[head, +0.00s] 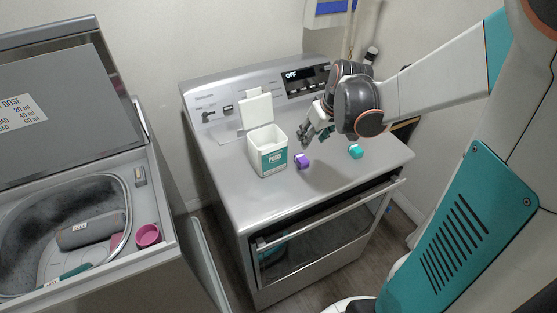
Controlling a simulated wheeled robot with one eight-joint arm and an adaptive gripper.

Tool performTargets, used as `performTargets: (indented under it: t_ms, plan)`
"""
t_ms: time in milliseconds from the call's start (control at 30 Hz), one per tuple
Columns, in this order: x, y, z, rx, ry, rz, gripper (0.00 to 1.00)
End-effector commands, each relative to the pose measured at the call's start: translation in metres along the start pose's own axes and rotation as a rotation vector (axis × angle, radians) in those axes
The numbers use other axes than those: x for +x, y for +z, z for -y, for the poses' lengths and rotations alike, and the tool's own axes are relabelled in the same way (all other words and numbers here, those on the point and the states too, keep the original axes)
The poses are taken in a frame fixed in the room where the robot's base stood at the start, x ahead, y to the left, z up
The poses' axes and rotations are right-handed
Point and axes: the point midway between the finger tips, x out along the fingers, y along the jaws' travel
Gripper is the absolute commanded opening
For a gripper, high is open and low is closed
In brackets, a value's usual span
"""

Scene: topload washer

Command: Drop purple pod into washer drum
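The purple pod (303,161) lies on the grey top of the dryer-like machine (260,205), just right of the white pod box. My gripper (304,136) hangs above and behind the purple pod, pointing down and left, apart from it. The gripper is small and dark here, and I cannot tell how far its fingers are apart. The top-load washer (165,222) stands at the left with its lid (70,118) raised. Its drum (115,190) is open and holds a grey roll (90,231) and some cloth.
The white pod box (268,158) has its lid up. A teal pod (355,151) lies to the right on the same top. A pink cup (147,235) sits at the washer's right rim. A control panel (300,80) runs along the back. A narrow gap separates the machines.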

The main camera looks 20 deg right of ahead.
Motion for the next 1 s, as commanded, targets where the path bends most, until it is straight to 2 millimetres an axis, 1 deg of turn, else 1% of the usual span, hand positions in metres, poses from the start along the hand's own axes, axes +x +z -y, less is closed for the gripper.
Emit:
performTargets:
  t_ms: [33, 67, 167, 400, 500, 600, 867, 1000]
  plan:
    - [-0.003, 0.006, -0.006, 0.014, 0.008, 0.019, 0.40]
    - [-0.002, 0.008, -0.008, 0.020, 0.011, 0.026, 0.40]
    - [0.007, 0.010, -0.010, 0.025, 0.013, 0.033, 0.40]
    - [0.053, 0.011, -0.010, 0.021, 0.012, 0.031, 0.40]
    - [0.068, 0.012, -0.010, 0.021, 0.012, 0.031, 0.40]
    - [0.078, 0.012, -0.010, 0.022, 0.012, 0.030, 0.40]
    - [0.091, 0.012, -0.009, 0.021, 0.012, 0.030, 0.40]
    - [0.110, 0.014, -0.009, 0.021, 0.011, 0.030, 0.40]
